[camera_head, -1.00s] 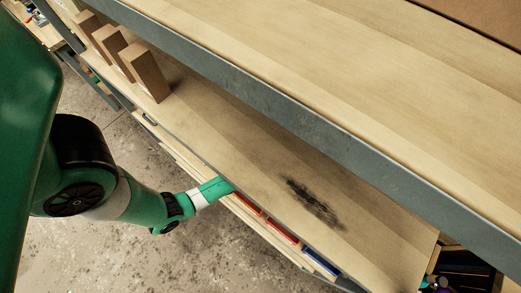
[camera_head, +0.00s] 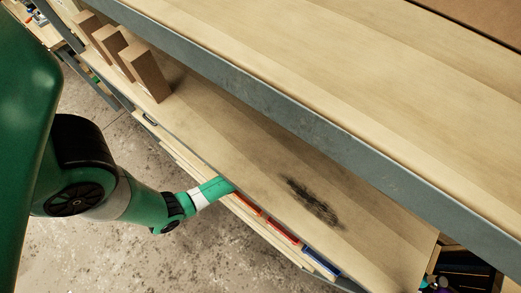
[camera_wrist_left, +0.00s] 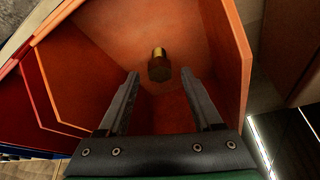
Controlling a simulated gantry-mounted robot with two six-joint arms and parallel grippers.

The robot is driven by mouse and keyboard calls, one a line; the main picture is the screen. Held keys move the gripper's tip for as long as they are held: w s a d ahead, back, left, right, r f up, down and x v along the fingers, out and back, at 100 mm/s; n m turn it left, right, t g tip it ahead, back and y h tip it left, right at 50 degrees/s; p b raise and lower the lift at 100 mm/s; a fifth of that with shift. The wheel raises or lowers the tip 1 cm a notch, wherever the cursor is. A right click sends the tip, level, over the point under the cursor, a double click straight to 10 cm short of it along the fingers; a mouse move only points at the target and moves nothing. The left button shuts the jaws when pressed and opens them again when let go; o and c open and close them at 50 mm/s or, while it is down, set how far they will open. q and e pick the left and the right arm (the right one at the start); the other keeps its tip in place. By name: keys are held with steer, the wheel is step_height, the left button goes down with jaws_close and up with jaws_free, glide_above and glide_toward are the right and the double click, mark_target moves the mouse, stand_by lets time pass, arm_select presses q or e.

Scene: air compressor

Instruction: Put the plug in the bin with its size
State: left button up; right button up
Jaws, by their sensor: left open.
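A small brass plug (camera_wrist_left: 159,65) is in an orange bin (camera_wrist_left: 240,50) in the left wrist view. It lies ahead of my left gripper (camera_wrist_left: 160,75), whose two dark fingers are spread apart on either side of and below it in the picture, with nothing between them. The fingers reach into the mouth of the orange bin. A red bin (camera_wrist_left: 12,105) stands beside it at the left. In the head view the left arm reaches under the shelf board and its gripper is hidden. The right gripper does not show.
In the head view, red bins (camera_head: 283,233) and a blue bin (camera_head: 321,262) show under the edge of the wooden shelf (camera_head: 230,140). Several brown boxes (camera_head: 148,74) stand at the shelf's far left end. A grey metal beam (camera_head: 300,118) runs above the shelf.

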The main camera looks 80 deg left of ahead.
arm_select(q)
steer(key=shift+p+v, duration=0.6)
steer(key=shift+v, duration=1.7)
